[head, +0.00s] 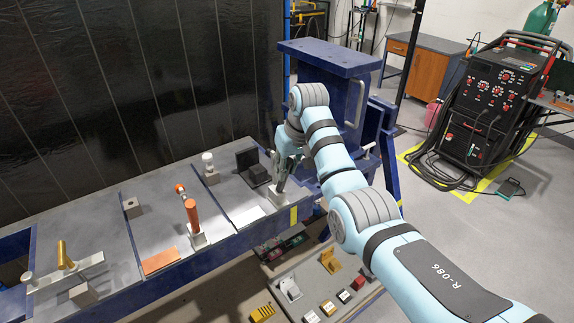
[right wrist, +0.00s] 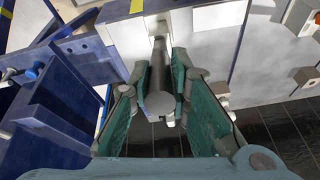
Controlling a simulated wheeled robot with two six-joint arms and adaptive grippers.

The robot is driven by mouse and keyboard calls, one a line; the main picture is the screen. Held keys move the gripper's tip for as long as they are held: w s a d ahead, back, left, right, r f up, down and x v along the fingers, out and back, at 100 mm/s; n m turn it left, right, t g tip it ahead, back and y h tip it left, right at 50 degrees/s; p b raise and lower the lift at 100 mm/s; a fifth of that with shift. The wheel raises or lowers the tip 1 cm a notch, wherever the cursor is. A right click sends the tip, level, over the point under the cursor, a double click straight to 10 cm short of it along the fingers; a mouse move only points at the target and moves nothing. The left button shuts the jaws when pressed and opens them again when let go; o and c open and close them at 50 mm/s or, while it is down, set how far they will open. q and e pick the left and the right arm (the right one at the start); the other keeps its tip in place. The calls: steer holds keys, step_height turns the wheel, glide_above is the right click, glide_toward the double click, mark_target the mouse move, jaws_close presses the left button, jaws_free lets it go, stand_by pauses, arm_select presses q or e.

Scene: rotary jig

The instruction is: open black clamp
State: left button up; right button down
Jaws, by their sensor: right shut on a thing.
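The black clamp shows in the right wrist view as a dark grey cylindrical handle (right wrist: 160,88) that rises from a pale block. My right gripper (right wrist: 168,100) has its teal fingers on either side of this handle, closed on it. In the head view my right gripper (head: 284,172) reaches down to the right end of the jig table, over the clamp's pale base (head: 279,198). The gripper and arm hide most of the clamp there. My left gripper is in neither view.
An orange-handled clamp (head: 192,214) stands mid-table and a gold-handled one (head: 62,252) at the left. A black angled block (head: 251,166) sits just left of my right gripper. A blue column (head: 330,90) stands behind. A tray (head: 330,285) of small parts lies below.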

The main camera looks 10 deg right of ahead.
mark_target(292, 160)
steer(key=shift+w+r, duration=0.1)
steer(key=shift+r, duration=0.1)
steer(key=c, duration=1.6)
jaws_free()
steer(key=shift+o, duration=0.6)
steer(key=shift+d, duration=0.1)
steer(key=shift+w+a+f, duration=0.15)
steer(key=shift+a, duration=0.2)
steer(key=v, duration=0.7)
steer(key=shift+d, duration=0.25)
steer(key=shift+r, duration=0.3)
steer(key=shift+a, duration=0.15)
